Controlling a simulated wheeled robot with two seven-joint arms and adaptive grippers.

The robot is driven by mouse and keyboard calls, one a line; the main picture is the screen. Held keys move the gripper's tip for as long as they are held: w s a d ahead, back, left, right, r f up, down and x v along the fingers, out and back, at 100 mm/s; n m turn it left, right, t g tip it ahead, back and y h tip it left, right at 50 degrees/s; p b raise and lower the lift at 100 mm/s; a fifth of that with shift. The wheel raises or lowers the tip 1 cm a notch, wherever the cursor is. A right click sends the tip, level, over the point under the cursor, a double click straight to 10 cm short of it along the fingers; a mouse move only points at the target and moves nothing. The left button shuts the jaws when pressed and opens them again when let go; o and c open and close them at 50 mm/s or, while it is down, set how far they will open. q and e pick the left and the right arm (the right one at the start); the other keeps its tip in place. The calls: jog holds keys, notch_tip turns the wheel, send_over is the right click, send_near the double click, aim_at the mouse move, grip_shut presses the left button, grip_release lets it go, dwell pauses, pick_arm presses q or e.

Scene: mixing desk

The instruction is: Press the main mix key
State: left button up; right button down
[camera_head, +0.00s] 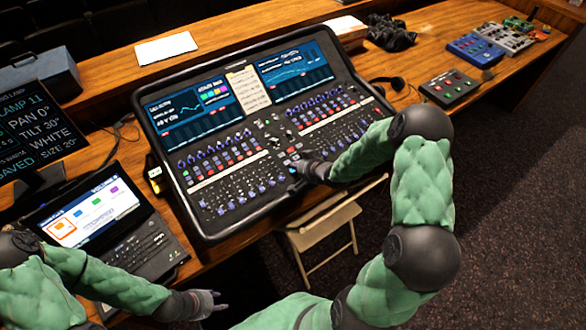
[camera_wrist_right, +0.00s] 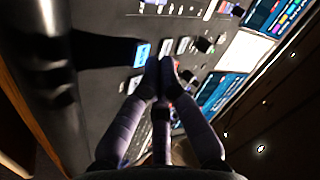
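The mixing console (camera_head: 178,187) stands on the wooden desk, its keys and faders facing up. My right gripper (camera_head: 294,163) is low over the console's lower middle. In the right wrist view its fingertips (camera_wrist_right: 164,68) are together with nothing seen between them, close to small keys. A blue-lit key (camera_wrist_right: 141,54) lies just left of the fingertips, with pale keys beside it. I cannot read the labels or tell which is the main mix key, nor whether the tips touch a key. My left gripper (camera_head: 220,300) is open and empty, off the desk's front edge.
A laptop (camera_head: 150,255) and a dark monitor (camera_head: 35,125) are to the left of the console. A folding chair (camera_head: 325,225) stands in front. Headphones (camera_head: 388,84) and pedal-like boxes (camera_head: 449,88) lie to the right. A white paper (camera_head: 166,48) lies behind the console.

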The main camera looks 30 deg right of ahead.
jog(key=shift+r, duration=0.25)
jog(key=r+p, duration=0.4)
jog(key=r, duration=0.1)
jog(key=shift+s+p, duration=0.3)
jog(key=shift+p, duration=0.05)
dwell(0.4)
dwell(0.5)
